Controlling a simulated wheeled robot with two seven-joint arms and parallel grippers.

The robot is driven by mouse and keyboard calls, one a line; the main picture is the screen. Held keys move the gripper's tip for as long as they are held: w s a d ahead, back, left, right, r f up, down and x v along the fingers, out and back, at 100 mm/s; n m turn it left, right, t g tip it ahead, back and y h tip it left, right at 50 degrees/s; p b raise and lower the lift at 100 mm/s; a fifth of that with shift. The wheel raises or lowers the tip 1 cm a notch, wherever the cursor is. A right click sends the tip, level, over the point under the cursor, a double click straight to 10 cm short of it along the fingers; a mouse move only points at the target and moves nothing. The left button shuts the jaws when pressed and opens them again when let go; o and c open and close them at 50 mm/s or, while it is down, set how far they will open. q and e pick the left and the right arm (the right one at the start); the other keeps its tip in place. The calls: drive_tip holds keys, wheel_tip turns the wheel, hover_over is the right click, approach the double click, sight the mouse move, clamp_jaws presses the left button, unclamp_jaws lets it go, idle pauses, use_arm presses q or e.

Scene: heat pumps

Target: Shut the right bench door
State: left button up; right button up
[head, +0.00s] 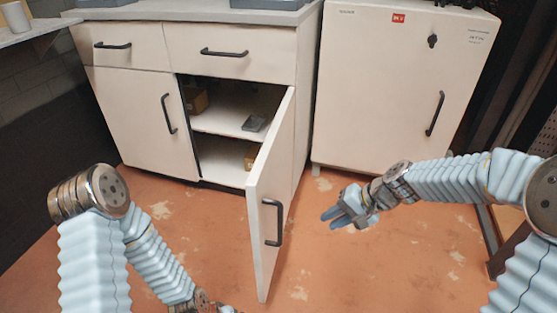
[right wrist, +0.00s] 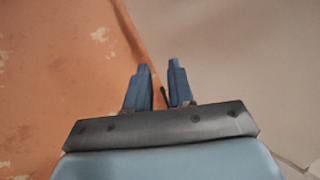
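The right bench door (head: 275,190) is white with a black bar handle (head: 272,222). It stands wide open in the head view, swung out from the bench (head: 310,90) on its right-hand side, and shows the shelves inside. My right gripper (head: 334,217) is to the right of the door, apart from it, over the floor. Its two blue fingers (right wrist: 160,68) are apart with nothing between them in the right wrist view. A pale flat panel fills the right of that view; I cannot tell which one. My left arm comes in at lower left, its gripper cut off by the bottom edge.
The left bench door (head: 140,115) and both drawers (head: 225,50) are shut. A small grey item (head: 254,123) and boxes (head: 195,99) are inside the bench. A white cabinet (head: 385,90) stands to the right. The orange floor (head: 400,260) in front is clear.

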drive_tip(key=s+r+y, duration=0.1)
drive_tip(key=r, duration=0.6)
drive_tip(key=a+r+n+y, duration=0.1)
drive_tip(key=r, duration=0.7)
drive_tip(key=s+r+n+y+p, duration=0.1)
drive_tip(key=r+y, duration=0.1)
drive_tip(key=r, duration=0.6)
drive_tip(key=shift+s+a, duration=0.2)
drive_tip(key=shift+s, duration=0.1)
clamp_jaws()
drive_tip(key=b, duration=0.1)
approach(265, 166)
wheel_tip(265, 166, down, 4)
drive_tip(key=a, duration=0.3)
drive_tip(key=shift+w+a+r, duration=0.2)
drive_tip(key=shift+a+r, duration=0.05)
drive_tip(key=shift+a, duration=0.1)
drive_tip(key=shift+w+a, duration=0.25)
drive_tip(key=shift+a, duration=0.5)
